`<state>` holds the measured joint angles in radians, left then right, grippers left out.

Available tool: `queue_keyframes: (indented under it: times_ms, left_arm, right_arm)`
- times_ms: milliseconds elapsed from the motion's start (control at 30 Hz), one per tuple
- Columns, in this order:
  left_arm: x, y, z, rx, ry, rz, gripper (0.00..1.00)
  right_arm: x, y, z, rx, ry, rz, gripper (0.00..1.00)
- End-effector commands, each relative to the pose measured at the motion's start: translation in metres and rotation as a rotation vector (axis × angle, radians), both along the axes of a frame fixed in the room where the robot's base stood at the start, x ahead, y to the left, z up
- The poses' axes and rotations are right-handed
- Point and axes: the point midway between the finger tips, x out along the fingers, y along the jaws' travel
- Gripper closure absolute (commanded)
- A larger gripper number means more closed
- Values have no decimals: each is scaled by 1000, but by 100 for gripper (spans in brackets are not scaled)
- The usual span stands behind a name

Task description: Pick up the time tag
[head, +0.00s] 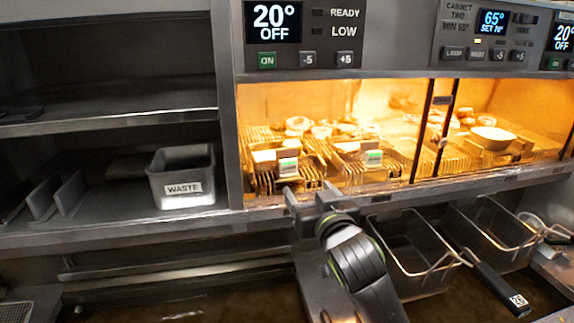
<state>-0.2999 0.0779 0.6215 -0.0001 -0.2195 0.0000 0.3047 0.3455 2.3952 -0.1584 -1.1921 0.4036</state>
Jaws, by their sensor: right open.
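Two small tags with white and green faces stand at the front of the lit holding cabinet. The left time tag (288,165) is on the left rack, and the other time tag (373,157) is on the rack to its right. My right gripper (309,192) is open and empty at the cabinet's front ledge, just below the left tag and apart from it. Its arm reaches up from the bottom of the head view. My left gripper is not in view.
Food pieces (298,124) lie on the wire racks behind the tags. A dark divider post (424,130) splits the cabinet opening. A waste bin (182,178) stands on the left shelf. Fry baskets (412,252) hang below right of my arm.

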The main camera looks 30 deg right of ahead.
Motion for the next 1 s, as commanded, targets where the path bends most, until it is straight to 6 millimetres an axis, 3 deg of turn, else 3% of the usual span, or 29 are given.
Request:
queue_keyframes:
  times_ms: [200,500,833,1000]
  left_arm:
    - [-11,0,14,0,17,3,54]
    - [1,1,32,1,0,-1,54]
    - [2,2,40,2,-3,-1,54]
    - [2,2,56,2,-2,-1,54]
  right_arm:
    - [37,-7,3,0,4,-1,31]
    - [82,-15,3,2,4,0,31]
    - [102,-19,2,1,3,0,31]
    - [119,-21,7,0,4,0,31]
